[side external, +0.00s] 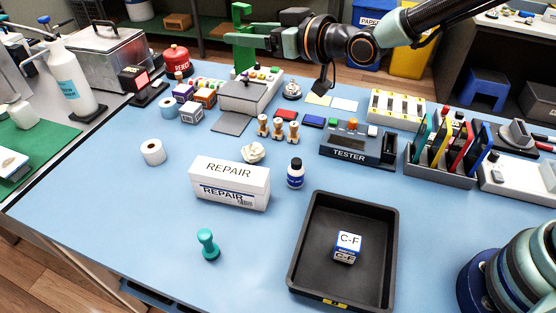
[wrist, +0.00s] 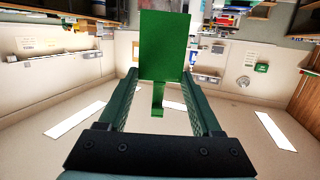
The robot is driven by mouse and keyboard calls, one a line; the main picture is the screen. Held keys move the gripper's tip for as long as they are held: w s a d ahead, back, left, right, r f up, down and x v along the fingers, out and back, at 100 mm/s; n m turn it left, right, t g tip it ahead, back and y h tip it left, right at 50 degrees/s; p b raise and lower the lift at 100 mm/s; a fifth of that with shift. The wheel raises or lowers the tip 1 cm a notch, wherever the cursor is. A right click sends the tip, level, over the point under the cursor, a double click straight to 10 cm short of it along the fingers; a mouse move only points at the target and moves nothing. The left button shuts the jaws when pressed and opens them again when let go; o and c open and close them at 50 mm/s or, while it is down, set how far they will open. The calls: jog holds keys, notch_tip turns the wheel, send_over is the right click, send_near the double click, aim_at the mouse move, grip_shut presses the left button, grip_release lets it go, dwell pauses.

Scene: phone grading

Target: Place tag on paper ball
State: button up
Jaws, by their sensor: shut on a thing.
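My gripper (side external: 250,41) is raised high above the back of the blue table and points left. It is shut on a green tag (side external: 242,15), a flat plate with a narrower stem, held clear of everything below. In the wrist view the tag's plate (wrist: 164,45) stands between the two dark green fingers (wrist: 160,85), its stem running back toward the palm. The crumpled white paper ball (side external: 253,152) lies on the table behind the repair box, well below my gripper and nearer the camera. It cannot be made out in the wrist view.
The white REPAIR box (side external: 230,183) stands in front of the ball, with a dark bottle (side external: 295,173) to its right. Wooden figures (side external: 278,128) and the tester (side external: 352,143) stand behind. A black tray (side external: 322,272) holds a C-F cube (side external: 347,246). The left front table is mostly clear.

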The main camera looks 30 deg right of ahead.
notch_tip(320, 180, down, 19)
jog(key=shift+f, duration=0.2)
dwell(0.4)
jog(key=shift+f, duration=0.2)
jog(key=o, duration=1.4)
jog(key=shift+o, duration=0.2)
jog(key=shift+r, duration=0.1)
